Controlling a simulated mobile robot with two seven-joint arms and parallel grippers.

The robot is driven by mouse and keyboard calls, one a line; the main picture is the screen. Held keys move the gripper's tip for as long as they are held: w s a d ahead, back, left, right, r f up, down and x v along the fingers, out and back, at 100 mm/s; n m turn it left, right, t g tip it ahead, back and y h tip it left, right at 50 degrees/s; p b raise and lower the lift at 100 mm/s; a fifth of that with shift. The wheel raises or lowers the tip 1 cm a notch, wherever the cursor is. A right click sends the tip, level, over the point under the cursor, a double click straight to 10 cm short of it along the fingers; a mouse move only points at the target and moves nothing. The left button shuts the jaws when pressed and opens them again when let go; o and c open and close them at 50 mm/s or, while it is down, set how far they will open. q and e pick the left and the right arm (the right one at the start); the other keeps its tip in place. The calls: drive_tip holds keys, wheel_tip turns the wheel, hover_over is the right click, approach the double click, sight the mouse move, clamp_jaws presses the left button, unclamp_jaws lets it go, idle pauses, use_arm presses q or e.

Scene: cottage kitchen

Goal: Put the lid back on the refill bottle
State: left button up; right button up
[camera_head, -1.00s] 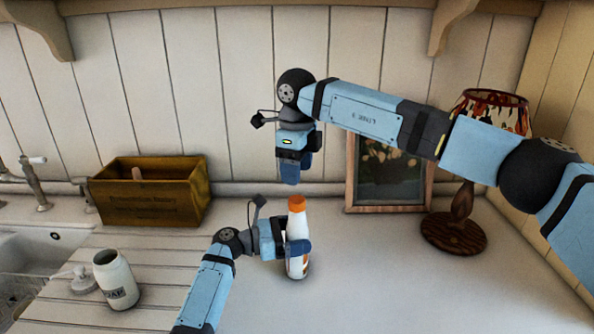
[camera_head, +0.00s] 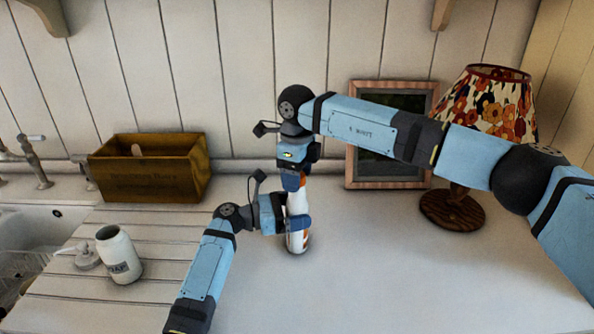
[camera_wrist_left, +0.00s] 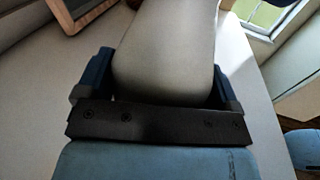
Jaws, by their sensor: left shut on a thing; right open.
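The white refill bottle (camera_head: 297,203) with orange markings stands upright on the counter. My left gripper (camera_head: 291,222) is shut on its middle; in the left wrist view the pale bottle (camera_wrist_left: 165,50) fills the space between the fingers. The orange lid (camera_head: 303,180) is at the bottle's top, mostly hidden by my right gripper (camera_head: 295,182). My right gripper is open and points down, with its fingers around the lid. Whether the fingers touch the lid, and whether the lid is screwed tight, I cannot tell.
A white soap jar (camera_head: 119,256) stands open at the left, beside a white pump top (camera_head: 86,256). A wooden crate (camera_head: 150,185) is at the back. A picture frame (camera_head: 351,150) and a lamp (camera_head: 455,212) stand at the back right. The counter's front right is clear.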

drive_tip(key=c, duration=0.9)
drive_tip(key=o, duration=1.1)
wheel_tip(320, 180, up, 12)
drive_tip(key=shift+r, duration=0.1)
use_arm(q)
drive_tip(key=o, duration=1.5)
drive_tip(key=v, duration=1.3)
drive_tip(key=shift+a, duration=0.4)
use_arm(e)
drive_tip(key=shift+f, duration=0.3)
